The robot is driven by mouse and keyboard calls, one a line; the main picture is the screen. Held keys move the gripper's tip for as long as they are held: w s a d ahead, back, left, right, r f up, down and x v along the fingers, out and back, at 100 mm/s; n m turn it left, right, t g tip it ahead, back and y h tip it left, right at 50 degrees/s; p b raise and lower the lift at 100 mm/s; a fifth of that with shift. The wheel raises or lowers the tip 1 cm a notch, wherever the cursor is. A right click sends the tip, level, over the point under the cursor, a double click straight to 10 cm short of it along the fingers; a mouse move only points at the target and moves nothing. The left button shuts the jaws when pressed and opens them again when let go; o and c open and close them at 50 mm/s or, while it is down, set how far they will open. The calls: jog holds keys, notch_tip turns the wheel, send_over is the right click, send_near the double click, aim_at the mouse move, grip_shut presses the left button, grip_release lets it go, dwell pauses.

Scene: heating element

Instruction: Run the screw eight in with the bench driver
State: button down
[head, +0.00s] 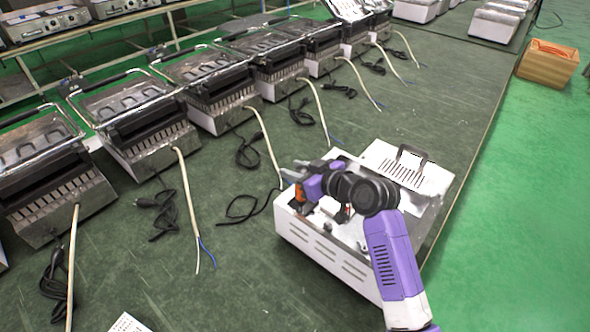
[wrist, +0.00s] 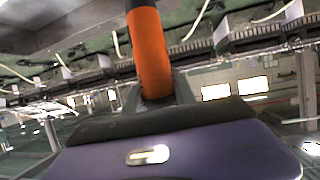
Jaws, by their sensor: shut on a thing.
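My gripper (head: 304,186) is at the left part of an open white housing (head: 330,258) on the green bench. It is shut on the bench driver, whose orange body (head: 299,194) shows small beside the fingers. In the wrist view the orange driver (wrist: 150,55) rises from between the dark fingers of my gripper (wrist: 160,92). The driver's tip is not visible, so I cannot tell whether it touches anything. Screw eight cannot be made out in either view; my arm and gripper cover part of the housing's inside.
A white slotted cover with a dark handle (head: 408,160) is at the housing's far side. A row of grill units (head: 135,120) with loose cables (head: 188,205) lines the bench's left side. A cardboard box (head: 547,65) stands at the far right. Green floor (head: 530,220) is clear on the right.

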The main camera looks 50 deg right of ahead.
jog(key=shift+r+p, duration=2.1)
jog(key=shift+r, duration=0.5)
